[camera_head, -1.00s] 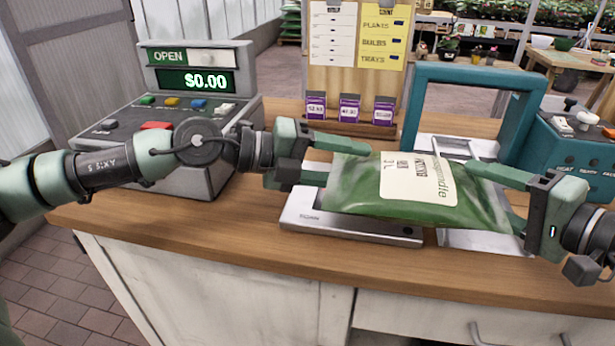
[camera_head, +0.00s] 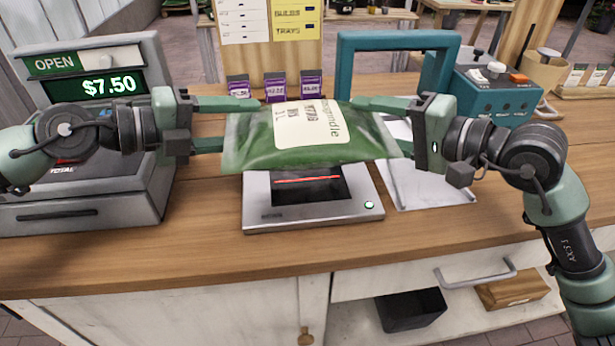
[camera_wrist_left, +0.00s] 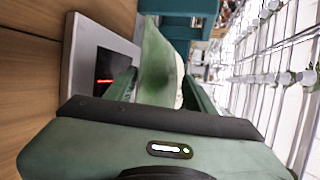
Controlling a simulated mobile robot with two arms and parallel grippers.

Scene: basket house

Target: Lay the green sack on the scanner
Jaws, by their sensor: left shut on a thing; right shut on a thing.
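The green sack (camera_head: 300,152), with a cream label, is held level between my two grippers in the head view. My left gripper (camera_head: 226,125) is shut on its left end, and my right gripper (camera_head: 395,128) is shut on its right end. The sack is raised above the scanner (camera_head: 258,215), a silver slab with a dark window, a red line and a green light. The sack hides the scanner's back part. In the left wrist view the sack (camera_wrist_left: 155,70) lies between my left fingers, with the scanner (camera_wrist_left: 82,60) beside it.
The cash register (camera_head: 90,215) stands at left and reads $7.50. A teal frame (camera_head: 345,75) and a teal box (camera_head: 495,95) stand at back right. A white sheet (camera_head: 430,185) lies right of the scanner. Small purple cards (camera_head: 275,88) stand behind the sack. The front counter strip is clear.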

